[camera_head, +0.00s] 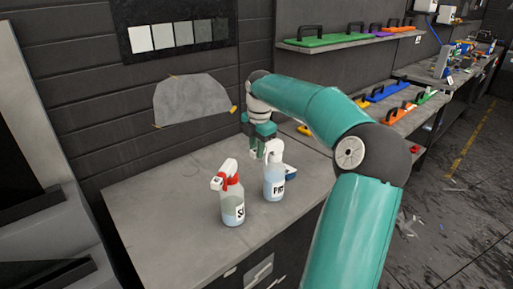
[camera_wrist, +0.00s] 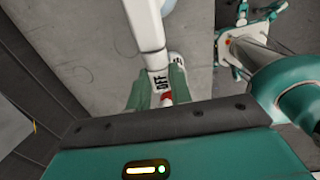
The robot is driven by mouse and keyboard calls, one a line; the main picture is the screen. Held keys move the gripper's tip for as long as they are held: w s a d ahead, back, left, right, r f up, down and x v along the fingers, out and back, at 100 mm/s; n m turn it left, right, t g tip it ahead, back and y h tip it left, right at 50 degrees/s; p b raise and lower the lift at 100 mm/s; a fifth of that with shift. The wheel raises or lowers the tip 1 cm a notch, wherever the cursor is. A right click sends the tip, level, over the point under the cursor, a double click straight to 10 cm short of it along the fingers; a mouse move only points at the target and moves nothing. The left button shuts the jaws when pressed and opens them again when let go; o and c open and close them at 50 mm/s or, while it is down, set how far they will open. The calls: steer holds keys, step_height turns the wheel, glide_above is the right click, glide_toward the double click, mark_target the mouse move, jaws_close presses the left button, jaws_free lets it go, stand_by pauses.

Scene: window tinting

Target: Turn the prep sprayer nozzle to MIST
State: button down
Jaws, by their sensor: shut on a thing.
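The prep sprayer (camera_head: 273,183) stands upright on the grey bench, with a white head, pale liquid and a label starting "PR". My gripper (camera_head: 259,148) reaches its head from behind. In the wrist view, the white sprayer head (camera_wrist: 146,28) comes down from the top. My gripper's green fingers (camera_wrist: 160,88) are shut around its nozzle (camera_wrist: 160,80), which shows the word "OFF" and a red mark beside it. The fingers hide part of the nozzle. I see no MIST marking.
A second spray bottle with a red-and-white head (camera_head: 233,204) stands just left of the prep sprayer. A small dark blue item (camera_head: 291,173) lies behind it on the right. The bench's left part (camera_head: 150,205) is clear. A shelf (camera_head: 345,41) with coloured tools is on the wall.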

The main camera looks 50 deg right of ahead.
steer(key=t, duration=0.1)
steer(key=s+t, duration=0.1)
steer(key=t, duration=0.1)
steer(key=shift+s+a+f+t+h, duration=0.15)
steer(key=shift+f+t+h, duration=0.15)
steer(key=shift+t, duration=1.95)
steer(key=shift+s+d+f+t+h, duration=0.15)
steer(key=shift+f+t+h, duration=0.15)
steer(key=shift+t, duration=2)
steer(key=shift+s+a+f+t+h, duration=0.15)
steer(key=shift+f+t, duration=0.25)
steer(key=shift+t, duration=1.85)
steer(key=shift+f, duration=0.1)
steer(key=c, duration=1.2)
jaws_free()
steer(key=shift+c, duration=0.2)
steer(key=shift+s, duration=0.15)
